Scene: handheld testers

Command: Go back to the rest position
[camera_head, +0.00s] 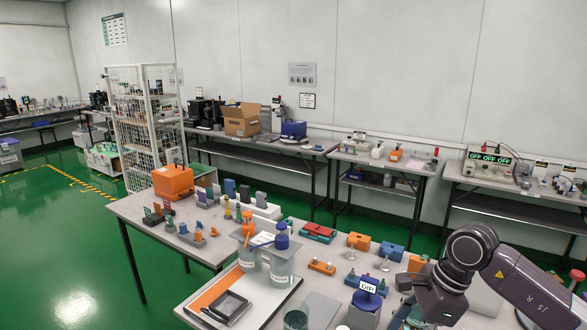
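My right arm comes in from the lower right, over the right end of the near table (133,212). My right gripper (412,310) points down at the bottom of the view. Its fingertips are dark and partly cut off by the lower edge, so I cannot tell whether it is open or holds anything. A block with a sign reading "DIP" (369,287) stands just left of it. My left arm and gripper do not show.
On the near table stand two clear bottles with orange (246,248) and blue (280,262) tops, a black-framed tray (226,308), an orange case (173,182) and several small testers. Benches line the wall behind. Green floor is free at left.

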